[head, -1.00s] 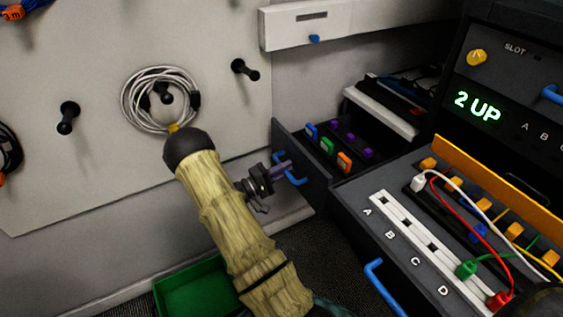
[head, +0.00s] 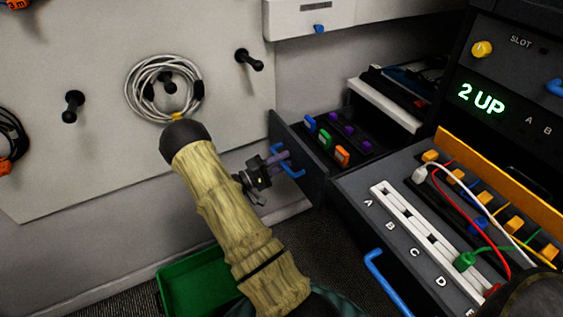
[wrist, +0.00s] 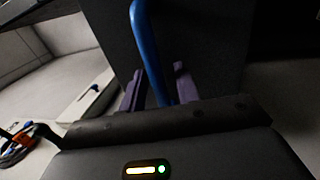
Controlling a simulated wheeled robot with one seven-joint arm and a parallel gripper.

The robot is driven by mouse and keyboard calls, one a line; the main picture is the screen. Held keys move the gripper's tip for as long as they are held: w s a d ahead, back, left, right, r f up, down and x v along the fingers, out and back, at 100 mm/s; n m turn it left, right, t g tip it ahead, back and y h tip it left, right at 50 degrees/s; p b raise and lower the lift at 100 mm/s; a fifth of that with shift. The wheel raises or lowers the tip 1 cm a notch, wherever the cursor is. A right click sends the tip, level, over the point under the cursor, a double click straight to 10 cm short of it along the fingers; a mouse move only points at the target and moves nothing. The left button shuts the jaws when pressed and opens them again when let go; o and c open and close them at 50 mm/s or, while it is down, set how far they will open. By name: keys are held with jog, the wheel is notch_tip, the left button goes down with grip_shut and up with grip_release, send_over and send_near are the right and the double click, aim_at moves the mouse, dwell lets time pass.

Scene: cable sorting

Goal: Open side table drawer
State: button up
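The side table drawer (head: 299,167) is a dark grey box, pulled partly out with its inside showing in the head view. Its blue handle (head: 288,162) is on the front face. My gripper (head: 278,158) is at this handle, with its purple fingers reaching it from the left. In the wrist view, the blue handle (wrist: 150,45) runs down between the two purple fingers of my gripper (wrist: 158,85), which are close together around it. A narrow gap seems to show by the right finger, and the exact contact is hidden.
Coloured connectors (head: 342,155) sit in the drawer. A console with a white slot strip (head: 410,232) and another blue handle (head: 385,285) stands on the right. A green bin (head: 190,285) is on the floor below my arm. A coiled cable (head: 150,85) hangs on the wall.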

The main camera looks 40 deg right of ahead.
jog(key=shift+a, duration=0.15)
jog(key=p+v, duration=0.1)
jog(key=v, duration=1.6)
jog(key=shift+f, duration=0.1)
